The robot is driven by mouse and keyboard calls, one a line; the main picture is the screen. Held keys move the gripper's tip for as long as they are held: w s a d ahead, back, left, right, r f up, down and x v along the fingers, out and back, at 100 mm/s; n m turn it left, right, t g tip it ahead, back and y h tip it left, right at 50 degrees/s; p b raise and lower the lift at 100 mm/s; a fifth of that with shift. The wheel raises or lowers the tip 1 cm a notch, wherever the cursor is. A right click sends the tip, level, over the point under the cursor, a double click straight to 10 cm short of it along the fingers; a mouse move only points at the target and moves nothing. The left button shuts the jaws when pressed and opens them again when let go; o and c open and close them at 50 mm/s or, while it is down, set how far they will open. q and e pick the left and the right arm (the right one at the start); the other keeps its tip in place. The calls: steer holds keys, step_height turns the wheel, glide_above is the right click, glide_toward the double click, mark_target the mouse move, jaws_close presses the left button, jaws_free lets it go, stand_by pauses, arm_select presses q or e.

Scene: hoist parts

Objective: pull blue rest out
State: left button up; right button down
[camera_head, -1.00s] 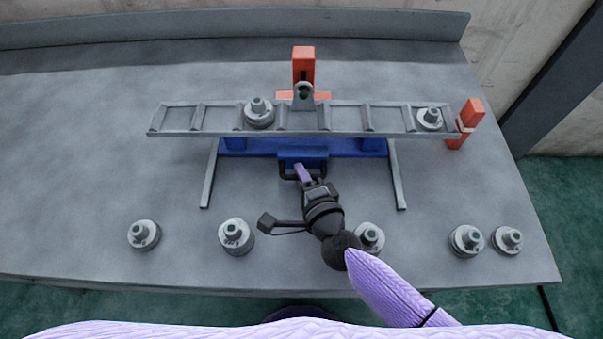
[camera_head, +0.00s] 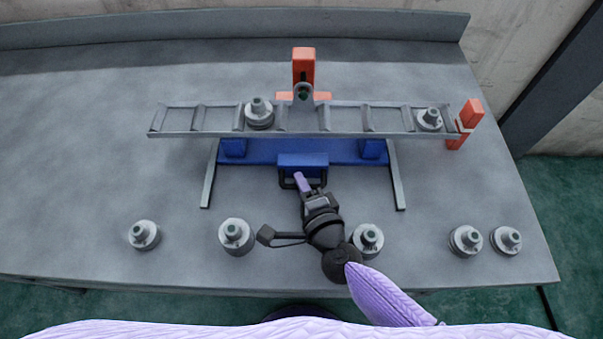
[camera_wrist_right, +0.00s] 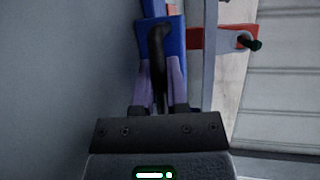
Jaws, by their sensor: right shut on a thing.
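The blue rest (camera_head: 255,152) lies on the table under the ladder-like grey beam (camera_head: 280,132), between two grey rails. A blue block with a black handle (camera_head: 288,181) sticks out at its front. My right gripper (camera_head: 302,182) is shut on the black handle. In the right wrist view, the purple fingers (camera_wrist_right: 160,85) stand on both sides of the dark handle, with the blue block (camera_wrist_right: 172,38) behind it. My left gripper is not in view.
Grey weights (camera_head: 235,236) stand in a row along the table's front. Two more weights (camera_head: 259,112) sit in the beam. An orange post (camera_head: 303,68) holds the beam's middle, and an orange stop (camera_head: 468,122) stands at its right end. The table left of the beam is clear.

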mark_target(301, 230)
steer(key=s, duration=0.8)
steer(key=shift+s, duration=0.25)
steer(key=c, duration=0.9)
jaws_free()
steer(key=v, duration=1)
steer(key=shift+p, duration=0.4)
steer(key=shift+w, duration=0.1)
